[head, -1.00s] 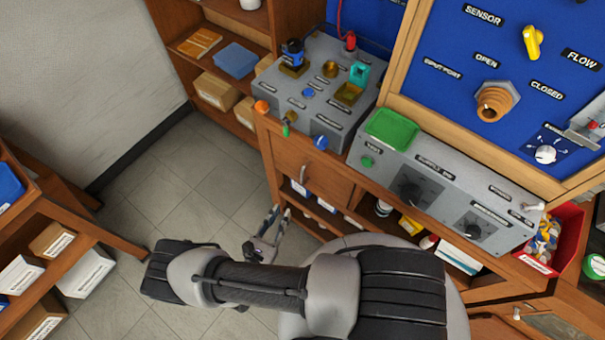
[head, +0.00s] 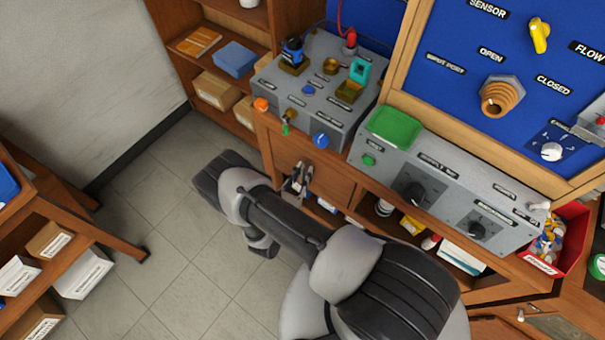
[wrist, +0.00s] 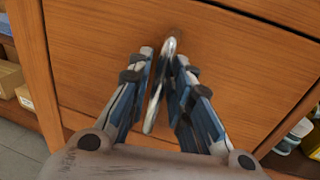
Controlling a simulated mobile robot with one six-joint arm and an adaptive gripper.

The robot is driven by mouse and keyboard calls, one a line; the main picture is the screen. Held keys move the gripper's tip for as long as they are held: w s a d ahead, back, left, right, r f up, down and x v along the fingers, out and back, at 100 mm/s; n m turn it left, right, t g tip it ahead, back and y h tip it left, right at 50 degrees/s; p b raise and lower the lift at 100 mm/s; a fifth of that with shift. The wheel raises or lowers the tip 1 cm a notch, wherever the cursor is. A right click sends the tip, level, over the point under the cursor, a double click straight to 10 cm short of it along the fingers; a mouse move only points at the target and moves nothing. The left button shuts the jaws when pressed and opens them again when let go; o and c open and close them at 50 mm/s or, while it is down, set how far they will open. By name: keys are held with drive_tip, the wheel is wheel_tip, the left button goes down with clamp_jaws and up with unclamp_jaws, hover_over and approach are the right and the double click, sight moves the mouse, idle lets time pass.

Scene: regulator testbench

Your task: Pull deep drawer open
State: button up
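The deep drawer (head: 332,187) is a wooden front under the grey testbench; it looks shut in the head view. Its wooden face (wrist: 90,40) fills most of the wrist view. A curved metal handle (wrist: 160,85) sticks out from the face. My gripper (wrist: 162,60) is at the handle, with one finger on each side of it. Small gaps show between the handle and the fingers, so the fingers look open around it. In the head view my gripper (head: 300,172) is in front of the drawer, and the handle is mostly hidden there.
Open shelves with boxes and bottles (head: 384,207) lie right of the drawer. A red bin (head: 562,240) stands at far right. A wooden shelf unit (head: 60,225) with boxes is at left. The tiled floor (head: 165,255) between is clear.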

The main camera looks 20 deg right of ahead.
drive_tip(key=shift+c, duration=0.4)
clamp_jaws()
